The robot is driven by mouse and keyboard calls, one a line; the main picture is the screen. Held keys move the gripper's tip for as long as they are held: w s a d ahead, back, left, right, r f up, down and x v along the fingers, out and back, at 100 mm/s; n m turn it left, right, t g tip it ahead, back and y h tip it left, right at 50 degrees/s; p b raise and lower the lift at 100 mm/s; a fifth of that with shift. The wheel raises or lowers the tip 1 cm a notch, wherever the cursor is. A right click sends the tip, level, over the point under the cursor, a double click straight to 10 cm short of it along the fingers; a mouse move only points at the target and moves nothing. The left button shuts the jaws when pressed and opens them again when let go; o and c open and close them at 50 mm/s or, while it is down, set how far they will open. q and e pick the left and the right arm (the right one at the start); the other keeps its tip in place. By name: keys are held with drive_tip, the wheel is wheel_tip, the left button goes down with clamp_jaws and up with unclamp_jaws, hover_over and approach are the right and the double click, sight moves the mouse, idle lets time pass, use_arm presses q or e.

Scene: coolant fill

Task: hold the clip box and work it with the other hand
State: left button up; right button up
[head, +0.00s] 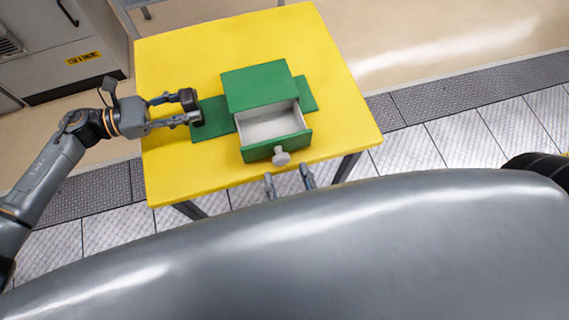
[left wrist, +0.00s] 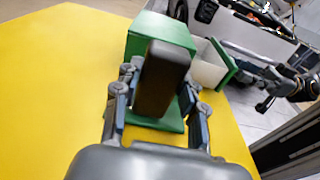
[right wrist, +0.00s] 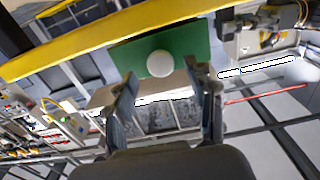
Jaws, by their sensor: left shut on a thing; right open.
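The green clip box (head: 262,85) sits on the yellow table, with a flat green plate (head: 212,125) out to each side. Its drawer (head: 272,124) is pulled open and shows an empty whitish inside. A white round knob (head: 281,157) is on the drawer front; the right wrist view shows the knob (right wrist: 160,64) head-on.
The yellow table (head: 180,60) is bare around the box. A grey cabinet (head: 60,50) stands beyond the table at the upper left. Metal floor plates (head: 440,150) run past the table on the right.

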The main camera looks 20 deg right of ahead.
drive_tip(key=s, duration=0.4)
drive_tip(key=shift+s, duration=0.2)
use_arm(q)
drive_tip(key=o, duration=1.1)
